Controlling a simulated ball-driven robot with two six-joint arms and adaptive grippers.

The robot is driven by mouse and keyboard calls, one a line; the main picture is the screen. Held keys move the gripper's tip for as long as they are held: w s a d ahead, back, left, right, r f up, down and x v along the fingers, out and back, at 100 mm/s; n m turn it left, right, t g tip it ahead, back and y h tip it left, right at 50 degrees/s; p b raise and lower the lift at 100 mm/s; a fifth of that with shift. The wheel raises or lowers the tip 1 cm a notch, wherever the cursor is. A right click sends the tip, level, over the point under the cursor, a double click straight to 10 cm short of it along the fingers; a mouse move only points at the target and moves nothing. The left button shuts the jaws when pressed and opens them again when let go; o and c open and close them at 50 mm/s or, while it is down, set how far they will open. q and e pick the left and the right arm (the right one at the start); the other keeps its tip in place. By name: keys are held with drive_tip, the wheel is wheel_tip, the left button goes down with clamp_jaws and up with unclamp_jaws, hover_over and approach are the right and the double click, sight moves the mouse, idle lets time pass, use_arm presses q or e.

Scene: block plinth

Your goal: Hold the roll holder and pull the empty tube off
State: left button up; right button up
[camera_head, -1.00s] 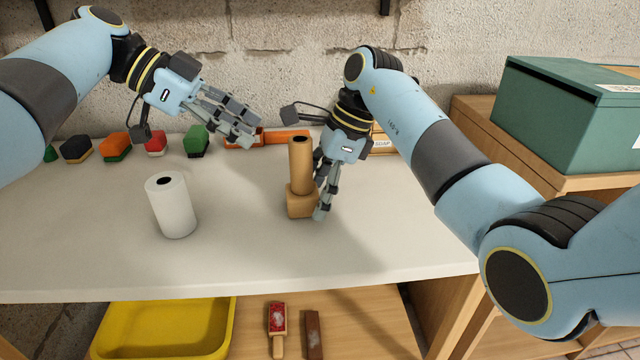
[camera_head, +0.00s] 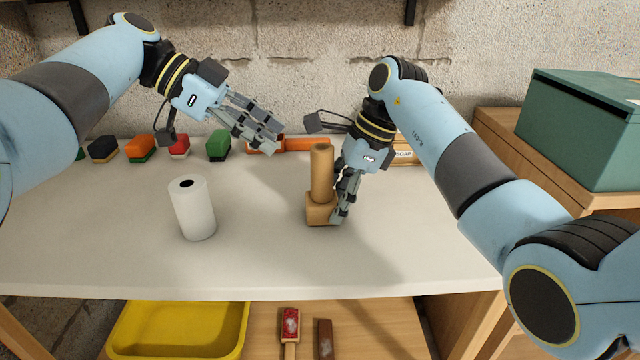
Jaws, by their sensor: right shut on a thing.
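The roll holder is a wooden block base (camera_head: 317,211) standing on the white table. A brown cardboard tube (camera_head: 321,172) stands upright on it, with a dark opening at its top. My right gripper (camera_head: 340,209) is shut on the block base from its right side, low near the table; its far finger is partly hidden. My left gripper (camera_head: 275,137) is open and empty. It is in the air to the left of the tube and higher up, with its fingers pointing right and down.
A white paper roll (camera_head: 193,209) stands upright on the table to the left. Several coloured blocks, including a green one (camera_head: 219,146), line the back by the wall. A yellow tray (camera_head: 180,330) and two brushes lie on the shelf below. A green box (camera_head: 585,130) stands at right.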

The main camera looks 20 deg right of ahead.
drive_tip(key=o, duration=1.3)
